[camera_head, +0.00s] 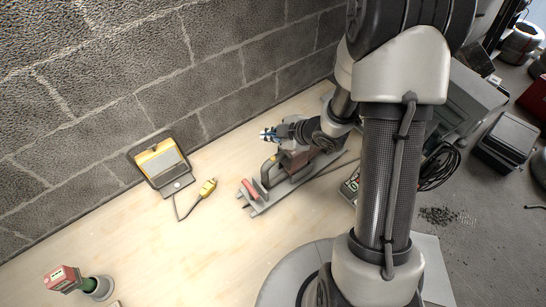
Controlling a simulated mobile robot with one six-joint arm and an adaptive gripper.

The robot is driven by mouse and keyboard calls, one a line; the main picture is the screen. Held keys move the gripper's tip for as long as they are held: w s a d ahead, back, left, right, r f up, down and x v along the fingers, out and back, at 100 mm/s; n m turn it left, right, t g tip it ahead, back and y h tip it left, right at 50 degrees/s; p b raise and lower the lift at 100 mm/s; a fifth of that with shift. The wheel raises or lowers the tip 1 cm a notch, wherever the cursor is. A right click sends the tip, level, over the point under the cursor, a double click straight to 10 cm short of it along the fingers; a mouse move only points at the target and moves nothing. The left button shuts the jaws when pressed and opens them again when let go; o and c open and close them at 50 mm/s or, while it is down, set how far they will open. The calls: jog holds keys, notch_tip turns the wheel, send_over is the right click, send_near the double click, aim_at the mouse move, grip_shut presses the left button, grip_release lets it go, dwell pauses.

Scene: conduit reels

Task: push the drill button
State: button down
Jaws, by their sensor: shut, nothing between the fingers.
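A small red and green tool (86,284) with a grey round end rests on the pale worktop at the lower left of the head view. It looks like the drill, with a red block at its left end. Its button is too small to make out. My gripper (266,134) is shut and empty, with bluish fingertips pointing left, near the wall at the middle of the view. It is well apart from the drill, up and to its right.
A grey and brown tool with a red handle (251,190) lies just below my gripper. A black and yellow box (161,163) stands by the block wall (120,75), with a yellow plug (208,187) on a cable. The worktop (160,255) between box and drill is clear.

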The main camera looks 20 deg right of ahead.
jog(key=b, duration=0.7)
send_over(272, 161)
notch_tip(272, 161, down, 8)
jog(key=shift+f, duration=0.25)
dwell(0.8)
jog(key=shift+f+b, duration=0.4)
jog(key=shift+b, duration=0.05)
jog(key=shift+f+b, duration=0.35)
jog(key=shift+f, duration=0.05)
dwell(0.4)
dwell(0.3)
jog(key=shift+r+p, duration=0.7)
jog(key=shift+r, duration=0.15)
notch_tip(272, 161, up, 5)
jog(key=p, duration=0.4)
